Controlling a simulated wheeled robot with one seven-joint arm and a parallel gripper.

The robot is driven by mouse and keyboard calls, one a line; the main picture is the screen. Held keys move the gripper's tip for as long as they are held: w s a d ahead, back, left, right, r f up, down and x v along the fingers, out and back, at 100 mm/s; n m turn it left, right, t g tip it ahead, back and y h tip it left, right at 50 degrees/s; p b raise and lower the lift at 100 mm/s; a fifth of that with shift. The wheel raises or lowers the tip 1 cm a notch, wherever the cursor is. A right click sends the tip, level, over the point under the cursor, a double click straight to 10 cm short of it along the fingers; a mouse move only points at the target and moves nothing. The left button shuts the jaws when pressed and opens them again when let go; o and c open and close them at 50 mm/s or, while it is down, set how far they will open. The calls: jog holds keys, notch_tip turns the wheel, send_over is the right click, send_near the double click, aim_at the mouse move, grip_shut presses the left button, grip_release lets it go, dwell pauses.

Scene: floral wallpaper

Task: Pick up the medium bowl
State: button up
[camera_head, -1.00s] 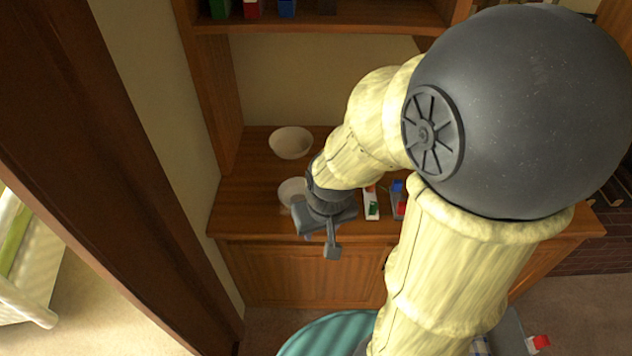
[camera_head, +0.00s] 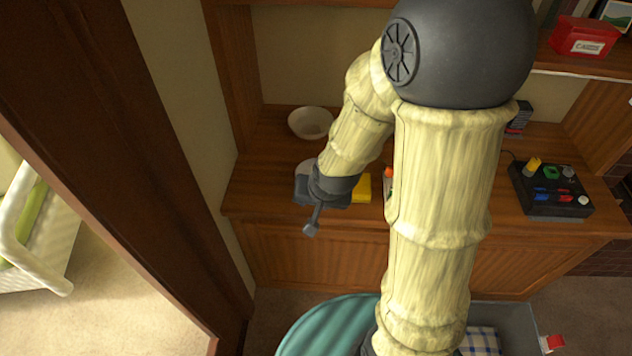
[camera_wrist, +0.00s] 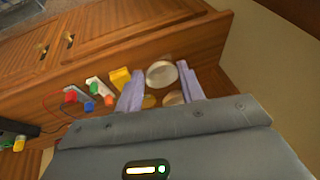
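Two pale bowls stand on the wooden counter (camera_head: 243,190). The larger-looking bowl (camera_head: 311,122) is at the back left in the head view. The other bowl (camera_head: 306,166) is nearer the front and mostly hidden behind my wrist. My gripper (camera_head: 312,207) is near the counter's front edge, by the nearer bowl. In the wrist view my gripper (camera_wrist: 161,68) is open, with its two lavender fingers apart and empty. A round pale bowl (camera_wrist: 161,77) shows between the fingers, apart from them as far as I can see. Tan round shapes below it are partly hidden.
A yellow block (camera_head: 362,187) and an orange-topped white item (camera_head: 388,181) lie right of my wrist. A black box with coloured parts (camera_head: 551,190) stands further right. A red box (camera_head: 584,37) is on the upper shelf. A wall and dark wood frame (camera_head: 110,170) bound the left.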

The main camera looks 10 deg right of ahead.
jog(key=w+a+f+m+t+y+b, duration=0.2)
jog(key=w+a+f+m+t+b, duration=0.55)
jog(key=f+m, duration=0.6)
jog(key=w+d+m+h, duration=0.1)
jog(key=m+h, duration=0.1)
jog(key=m, duration=0.4)
jog(key=w+d+f+m+h+b, duration=0.1)
jog(key=m+h, duration=0.1)
jog(key=m, duration=0.4)
jog(key=d+m+t+h+b, duration=0.1)
jog(key=m+h, duration=0.1)
jog(key=m, duration=0.4)
jog(key=shift+w+d+f, duration=0.3)
jog(key=shift+w, duration=0.1)
jog(key=x, duration=1.2)
jog(key=shift+w+d+r, duration=0.1)
jog(key=shift+w, duration=0.05)
